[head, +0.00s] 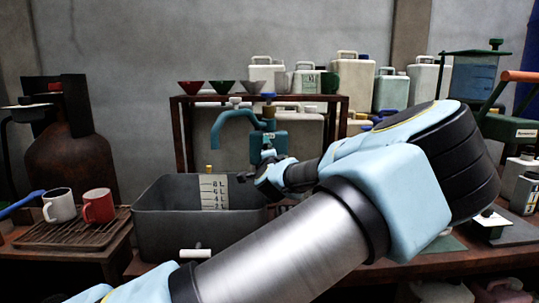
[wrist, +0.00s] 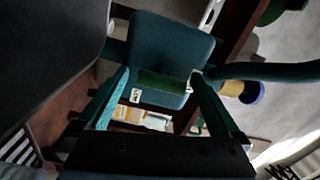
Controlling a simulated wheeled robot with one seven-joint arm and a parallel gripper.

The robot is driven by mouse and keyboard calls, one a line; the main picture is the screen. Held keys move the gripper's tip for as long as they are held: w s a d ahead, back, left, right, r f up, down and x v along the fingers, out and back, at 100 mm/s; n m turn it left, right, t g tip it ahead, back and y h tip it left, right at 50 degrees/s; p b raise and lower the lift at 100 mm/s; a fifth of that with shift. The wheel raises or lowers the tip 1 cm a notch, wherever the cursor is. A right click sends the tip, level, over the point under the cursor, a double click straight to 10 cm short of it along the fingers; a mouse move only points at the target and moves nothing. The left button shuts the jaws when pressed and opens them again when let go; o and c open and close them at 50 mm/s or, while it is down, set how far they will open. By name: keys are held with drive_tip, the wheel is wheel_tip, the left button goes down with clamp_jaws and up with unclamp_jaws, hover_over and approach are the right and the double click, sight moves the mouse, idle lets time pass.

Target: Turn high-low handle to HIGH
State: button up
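A teal tap unit has a curved spout (head: 232,119) over the vat and a boxy body (head: 282,140) with a small pale label, too small to read. The body also shows in the wrist view (wrist: 172,42). I cannot clearly make out the high-low handle or its setting; a dark green bar (wrist: 163,80) shows on the body between my fingers. My gripper (head: 266,166) is close in front of the body's lower part. In the wrist view my gripper (wrist: 160,92) has its two fingers wide apart, with the bar between them. Whether they touch it is unclear.
A grey vat (head: 160,232) with a white level scale (head: 214,190) stands below the spout. A rusty rack (head: 342,130) holding funnels and jugs is behind. Mugs stand on a drip tray (head: 60,233) at left. A green machine with an orange handle (head: 520,76) is at right.

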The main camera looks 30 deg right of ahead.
drive_tip(key=shift+s, duration=0.1)
drive_tip(key=b+v, duration=0.1)
drive_tip(key=v, duration=0.9)
drive_tip(key=shift+s+a, duration=0.2)
drive_tip(key=shift+s, duration=0.1)
